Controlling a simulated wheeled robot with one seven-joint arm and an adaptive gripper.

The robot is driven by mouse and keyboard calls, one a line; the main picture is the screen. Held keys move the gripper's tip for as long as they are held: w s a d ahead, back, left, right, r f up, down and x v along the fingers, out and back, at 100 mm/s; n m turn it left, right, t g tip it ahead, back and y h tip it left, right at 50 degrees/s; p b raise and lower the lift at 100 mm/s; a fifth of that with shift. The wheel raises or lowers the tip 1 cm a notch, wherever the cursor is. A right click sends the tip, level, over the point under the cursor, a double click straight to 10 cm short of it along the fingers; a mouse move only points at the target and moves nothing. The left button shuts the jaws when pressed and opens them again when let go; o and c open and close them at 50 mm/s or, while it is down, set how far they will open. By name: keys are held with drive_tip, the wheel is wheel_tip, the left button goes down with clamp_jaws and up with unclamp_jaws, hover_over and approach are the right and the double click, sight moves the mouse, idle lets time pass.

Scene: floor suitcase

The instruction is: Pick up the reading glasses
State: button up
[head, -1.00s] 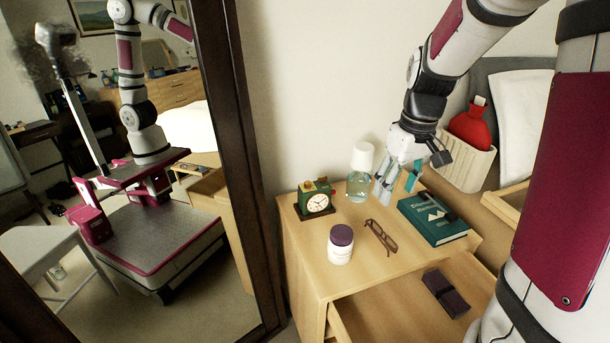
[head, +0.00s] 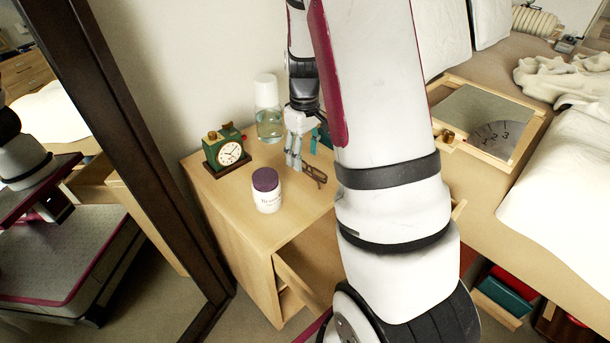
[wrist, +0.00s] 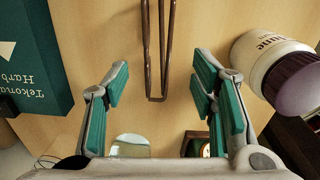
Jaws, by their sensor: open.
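The brown reading glasses (head: 315,174) lie on the wooden nightstand, partly hidden by my arm in the head view. In the wrist view the glasses (wrist: 148,70) run from the top edge down to the middle, between the two fingers and apart from both. My gripper (head: 296,162) is low over the nightstand beside the glasses. In the wrist view my gripper (wrist: 162,80) is open, with teal pads on either side and nothing held.
A white jar with a purple lid (head: 267,190) stands close by. A green clock (head: 227,152) and a clear bottle (head: 269,122) stand behind. A dark teal book (wrist: 30,60) lies opposite the jar. An open drawer (head: 305,262) juts out below.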

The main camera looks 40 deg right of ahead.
sight(306, 167)
drive_tip(key=shift+s+d+f+b, duration=0.1)
drive_tip(key=shift+f+b, duration=0.6)
drive_tip(key=shift+f, duration=0.7)
drive_tip(key=shift+s+f+b, duration=0.1)
drive_tip(key=shift+f+b, duration=0.55)
drive_tip(key=shift+f, duration=0.7)
drive_tip(key=shift+r, duration=0.1)
drive_tip(key=c, duration=1.1)
